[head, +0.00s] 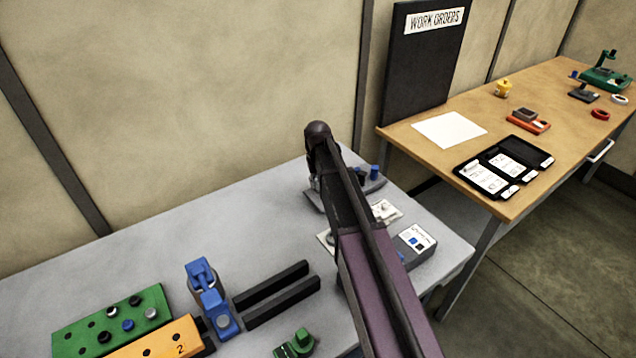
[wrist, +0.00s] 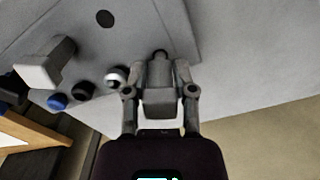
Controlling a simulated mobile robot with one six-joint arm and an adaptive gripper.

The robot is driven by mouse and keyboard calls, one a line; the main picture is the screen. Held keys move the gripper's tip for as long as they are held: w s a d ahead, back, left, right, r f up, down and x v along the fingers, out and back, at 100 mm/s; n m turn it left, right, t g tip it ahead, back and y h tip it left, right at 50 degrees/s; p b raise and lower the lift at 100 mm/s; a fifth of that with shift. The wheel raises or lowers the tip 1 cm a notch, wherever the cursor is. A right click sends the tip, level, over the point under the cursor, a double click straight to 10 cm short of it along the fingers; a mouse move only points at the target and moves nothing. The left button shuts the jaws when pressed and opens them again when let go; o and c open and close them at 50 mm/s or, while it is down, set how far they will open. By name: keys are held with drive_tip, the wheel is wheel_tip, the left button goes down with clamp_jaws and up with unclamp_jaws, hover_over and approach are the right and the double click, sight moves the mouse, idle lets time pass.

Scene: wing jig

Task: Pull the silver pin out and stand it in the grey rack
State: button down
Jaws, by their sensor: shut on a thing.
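My gripper (wrist: 160,72) is shut on a small grey piece, most likely the silver pin, which the fingers mostly hide. It is low over the grey rack (wrist: 165,22) in the wrist view. I cannot tell whether the pin sits in the rack or just above it. Beside it in a slanting row stand a pale-topped pin (wrist: 116,75), a black pin (wrist: 83,91) and a blue pin (wrist: 57,101).
A green block (head: 68,335) with several pins, an orange block (head: 180,340) marked 2, a blue clamp (head: 209,295) and two dark rails (head: 280,305) lie at the front. A grey box (head: 414,240) stands right of my arm. The back left of the table is clear.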

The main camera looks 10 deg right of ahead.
drive_tip(key=shift+f+b, duration=0.6)
drive_tip(key=shift+f, duration=0.05)
drive_tip(key=shift+f, duration=0.15)
drive_tip(key=shift+c, duration=1.8)
unclamp_jaws()
drive_tip(key=shift+r, duration=0.2)
